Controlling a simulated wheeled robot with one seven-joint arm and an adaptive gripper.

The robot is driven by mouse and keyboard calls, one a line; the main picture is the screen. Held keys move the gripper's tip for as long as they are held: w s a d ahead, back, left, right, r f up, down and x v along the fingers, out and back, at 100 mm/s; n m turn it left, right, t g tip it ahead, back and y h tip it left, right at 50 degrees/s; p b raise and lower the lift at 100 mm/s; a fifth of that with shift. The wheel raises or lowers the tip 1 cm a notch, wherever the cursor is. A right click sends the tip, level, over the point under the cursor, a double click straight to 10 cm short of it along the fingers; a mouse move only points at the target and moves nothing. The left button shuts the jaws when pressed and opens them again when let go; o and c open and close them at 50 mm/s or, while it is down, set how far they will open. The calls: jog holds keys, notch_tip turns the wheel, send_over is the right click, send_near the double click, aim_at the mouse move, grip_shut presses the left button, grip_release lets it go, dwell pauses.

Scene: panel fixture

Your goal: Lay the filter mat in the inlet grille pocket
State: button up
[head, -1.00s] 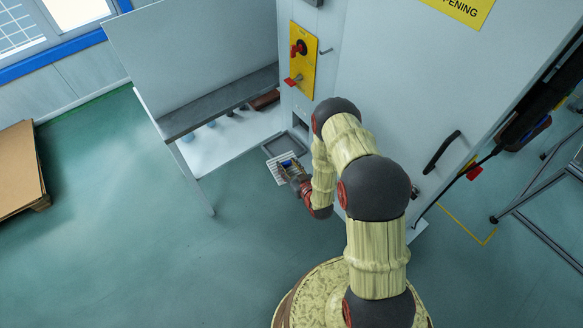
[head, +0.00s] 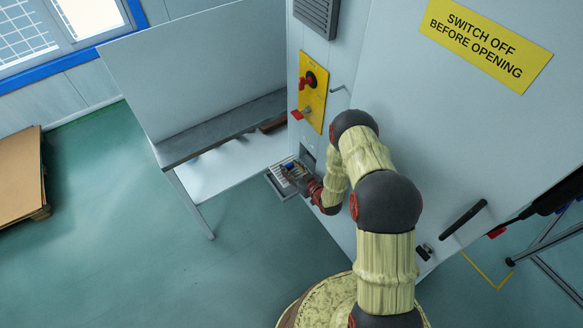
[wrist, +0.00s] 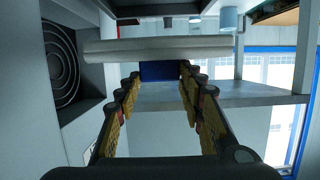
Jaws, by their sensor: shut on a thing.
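The filter mat (head: 281,170) is a thin pale, ribbed pad in the head view, held out in front of my gripper (head: 296,178). In the wrist view it appears edge-on as a pale bar (wrist: 160,50). My gripper (wrist: 160,72) is shut on a blue part at the mat's near side. The inlet grille (head: 281,190) is a dark-rimmed tray standing out from the cabinet's foot. The mat and gripper overlap it in the head view and cover much of its pocket. I cannot tell whether the mat touches it.
A square opening (head: 307,158) is in the cabinet wall beside the grille; a round fan guard (wrist: 62,62) shows at left in the wrist view. A grey bench (head: 220,128) stands to the left. A yellow switch plate (head: 313,92) is above. The floor in front is clear.

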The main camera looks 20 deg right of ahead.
jog(key=shift+f+b, duration=1.3)
jog(key=shift+f, duration=1.2)
jog(key=shift+f+b, duration=1.25)
jog(key=shift+f, duration=0.1)
jog(key=o, duration=1.2)
notch_tip(320, 180, up, 10)
jog(key=shift+s, duration=0.1)
